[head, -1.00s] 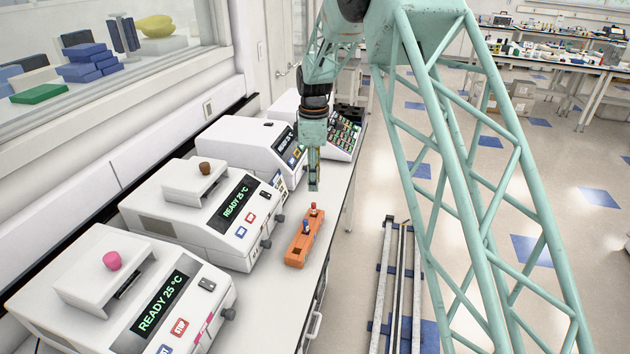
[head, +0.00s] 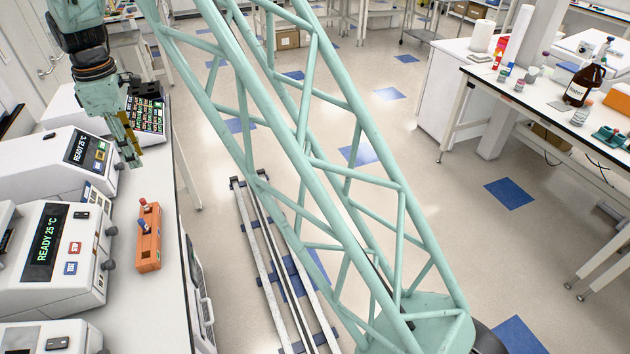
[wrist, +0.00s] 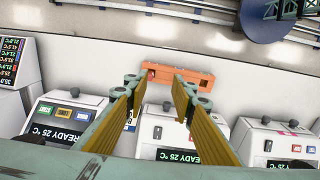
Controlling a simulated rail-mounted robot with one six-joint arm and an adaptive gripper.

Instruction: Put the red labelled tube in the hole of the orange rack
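The orange rack (head: 148,255) stands on the white bench near its right edge. A tube with a red top (head: 143,203) stands upright at the rack's far end, and a blue-topped tube (head: 143,226) is nearer its middle. My gripper (head: 136,160) is above and just beyond the far end of the rack, apart from the tubes. In the wrist view its two yellow fingers (wrist: 158,83) are spread with nothing between them. The orange rack (wrist: 160,69) lies past the fingertips there, with the red top (wrist: 151,74) by the left finger; the blue one is not clear.
White thermal cyclers (head: 70,220) line the bench left of the rack, close beside it.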

